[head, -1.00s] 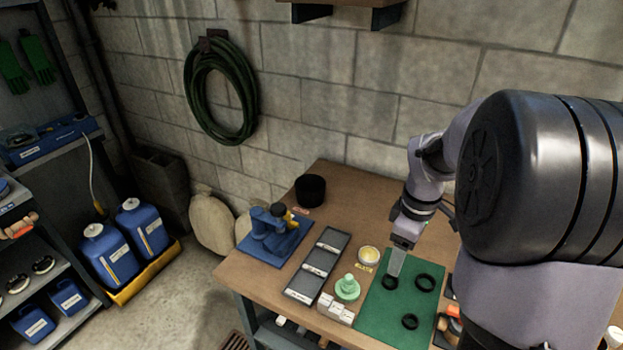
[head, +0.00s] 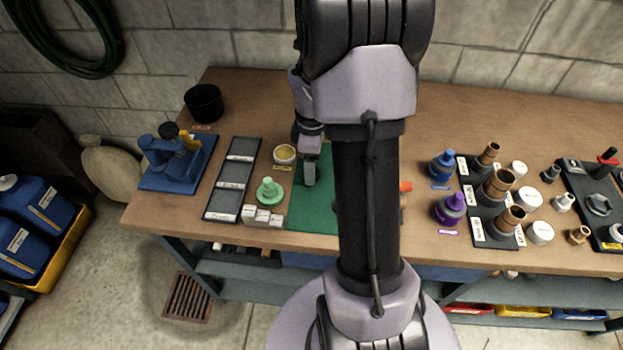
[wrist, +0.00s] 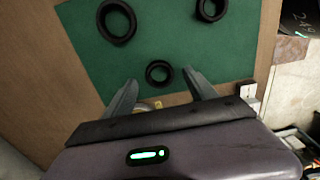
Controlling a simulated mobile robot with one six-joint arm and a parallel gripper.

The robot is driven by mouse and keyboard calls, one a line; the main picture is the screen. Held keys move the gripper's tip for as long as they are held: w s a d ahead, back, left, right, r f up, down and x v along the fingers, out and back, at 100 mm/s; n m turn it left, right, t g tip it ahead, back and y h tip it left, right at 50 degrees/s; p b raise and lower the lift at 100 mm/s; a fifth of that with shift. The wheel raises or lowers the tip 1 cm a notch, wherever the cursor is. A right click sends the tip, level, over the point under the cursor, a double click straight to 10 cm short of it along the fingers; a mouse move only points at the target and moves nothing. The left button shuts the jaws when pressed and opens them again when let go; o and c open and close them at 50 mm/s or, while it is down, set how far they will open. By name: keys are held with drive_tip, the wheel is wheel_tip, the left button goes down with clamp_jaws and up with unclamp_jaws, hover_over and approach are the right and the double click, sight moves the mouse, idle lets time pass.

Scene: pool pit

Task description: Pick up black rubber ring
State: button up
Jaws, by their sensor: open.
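Three black rubber rings show in the wrist view on a green mat (wrist: 190,45). One ring (wrist: 159,73) lies nearest my gripper (wrist: 161,80), between the fingertips in the picture. The gap in height is hard to judge. A larger ring (wrist: 117,21) lies at the upper left, and another ring (wrist: 211,9) at the upper right is cut by the frame edge. My gripper is open and empty. In the head view my gripper (head: 310,174) is over the left part of the mat (head: 312,212), and my arm hides the rings.
Left of the mat are a yellow-filled dish (head: 284,155), a green bulb (head: 269,190), white blocks (head: 262,216) and a dark tray (head: 231,190). Right of my arm stand blue (head: 444,166) and purple (head: 450,209) bottles and copper fittings (head: 497,187). Bare wood lies behind.

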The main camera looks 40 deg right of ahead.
wheel_tip(320, 180, down, 2)
drive_tip(key=shift+f, duration=0.1)
drive_tip(key=shift+r, duration=0.2)
drive_tip(key=c, duration=1.4)
